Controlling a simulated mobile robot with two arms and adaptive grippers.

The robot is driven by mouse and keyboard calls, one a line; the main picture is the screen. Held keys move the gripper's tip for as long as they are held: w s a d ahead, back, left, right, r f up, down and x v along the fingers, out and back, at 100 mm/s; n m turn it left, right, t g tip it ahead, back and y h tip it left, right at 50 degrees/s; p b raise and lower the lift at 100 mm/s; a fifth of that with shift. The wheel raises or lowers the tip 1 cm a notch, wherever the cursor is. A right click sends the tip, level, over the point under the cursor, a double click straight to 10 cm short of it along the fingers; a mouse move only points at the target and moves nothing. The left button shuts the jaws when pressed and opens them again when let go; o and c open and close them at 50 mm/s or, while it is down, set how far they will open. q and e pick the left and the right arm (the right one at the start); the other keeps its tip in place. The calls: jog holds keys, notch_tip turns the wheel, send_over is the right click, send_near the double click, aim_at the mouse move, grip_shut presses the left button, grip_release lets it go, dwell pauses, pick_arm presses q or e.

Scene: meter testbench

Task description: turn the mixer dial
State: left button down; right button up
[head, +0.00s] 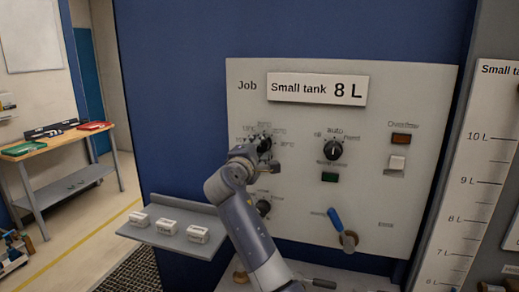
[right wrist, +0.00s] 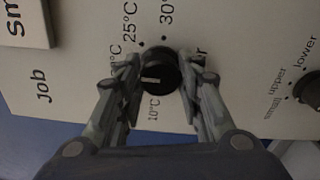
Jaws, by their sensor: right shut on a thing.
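The mixer dial (right wrist: 162,72) is a round black knob on the pale panel, with a short white mark and temperature labels around it. In the right wrist view, 10°C, 25°C and 30°C can be read, and the fingers cover other lettering. My right gripper (right wrist: 160,78) has a finger on either side of the knob and is shut on it. In the head view my right gripper (head: 266,152) is at the panel's upper left, and the arm hides much of the dial. My left gripper is not in view.
A job card (head: 317,89) reads "Small tank 8 L". A grey shelf (head: 150,236) with several white blocks juts out left.

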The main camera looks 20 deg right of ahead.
jog(key=o, duration=1.1)
jog(key=shift+c, duration=0.2)
jog(key=shift+s+a, duration=0.1)
jog(key=v, duration=1.1)
jog(key=shift+s+a, duration=0.25)
jog(key=shift+s, duration=0.05)
